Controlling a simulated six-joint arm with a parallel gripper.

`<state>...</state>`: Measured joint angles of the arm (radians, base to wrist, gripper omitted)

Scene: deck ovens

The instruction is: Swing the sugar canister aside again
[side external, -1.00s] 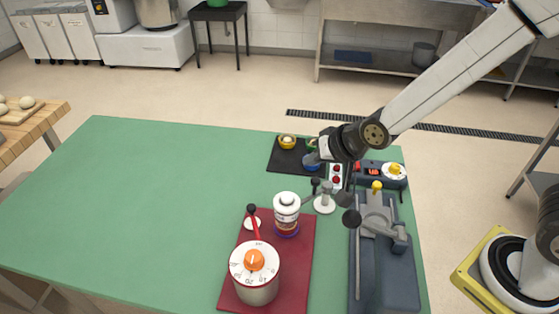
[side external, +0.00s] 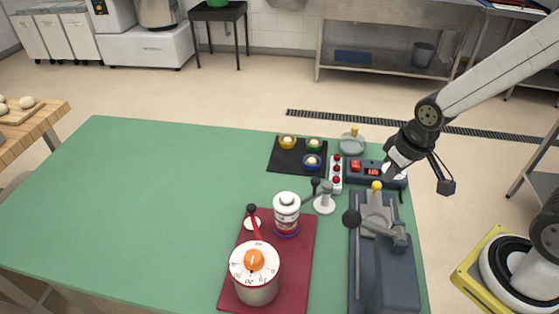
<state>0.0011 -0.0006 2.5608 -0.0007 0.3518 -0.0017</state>
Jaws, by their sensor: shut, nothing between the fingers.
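The sugar canister appears to be the white-lidded jar (side external: 286,205) with reddish contents and a purple ring at its base. It stands upright at the upper right of the red mat (side external: 300,262). A thin grey arm links it to a small white post (side external: 325,203) with a dark knob. My gripper (side external: 446,186) is shut and empty, in the air at the right, beyond the table's right edge in the picture. It is well apart from the canister. Its wrist covers part of the dark control box (side external: 362,170).
A white drum with an orange dial (side external: 254,260) and a red lever stands in front of the canister. A grey lever machine (side external: 382,285) is at right. A black tray (side external: 275,160) with three cups and a glass lid (side external: 352,146) lie behind. The table's left (side external: 120,200) is clear.

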